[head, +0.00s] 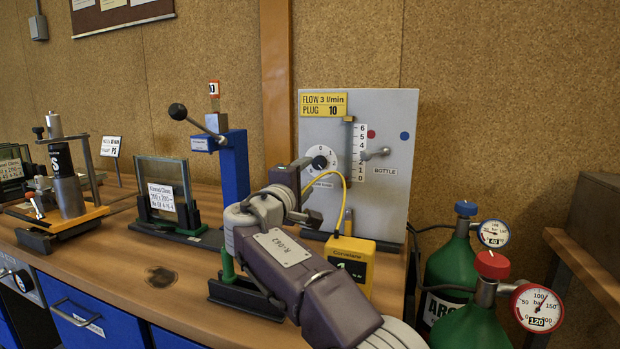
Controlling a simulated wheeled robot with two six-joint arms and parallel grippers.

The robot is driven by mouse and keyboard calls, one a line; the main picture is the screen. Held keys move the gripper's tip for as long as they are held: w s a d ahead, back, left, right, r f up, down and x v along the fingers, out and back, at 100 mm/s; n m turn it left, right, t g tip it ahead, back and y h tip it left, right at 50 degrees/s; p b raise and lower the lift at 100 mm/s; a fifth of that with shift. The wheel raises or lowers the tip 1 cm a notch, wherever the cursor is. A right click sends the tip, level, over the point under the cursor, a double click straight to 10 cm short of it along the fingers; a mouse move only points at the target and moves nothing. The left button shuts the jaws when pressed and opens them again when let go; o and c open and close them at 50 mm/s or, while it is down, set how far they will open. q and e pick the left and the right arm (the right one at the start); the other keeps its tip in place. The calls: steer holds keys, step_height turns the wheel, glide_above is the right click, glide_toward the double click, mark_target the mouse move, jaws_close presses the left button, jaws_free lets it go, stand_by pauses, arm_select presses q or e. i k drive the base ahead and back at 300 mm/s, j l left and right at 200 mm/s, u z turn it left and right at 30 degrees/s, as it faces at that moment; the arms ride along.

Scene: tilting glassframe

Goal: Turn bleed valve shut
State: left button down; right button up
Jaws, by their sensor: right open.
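A grey panel (388,215) stands at the back right of the bench. It carries a round white dial (328,152) marked 0 and 1, with a dark knob at its lower left. No label naming the bleed valve is readable; this dial may be it. A small grey lever (376,153) sits above the word BOTTLE. My right gripper (311,190) is open in front of the panel, just below and left of the dial. It hides part of the panel; contact with the knob cannot be told. My left gripper is not in view.
A yellow box (352,262) with a yellow hose stands below the panel. Green bottles with gauges (540,307) stand at right. A blue lever press (234,165), a glass pane stand (163,190) and an orange-based device (70,217) are at left.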

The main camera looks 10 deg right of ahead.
mark_target(347, 212)
steer(key=k, duration=1)
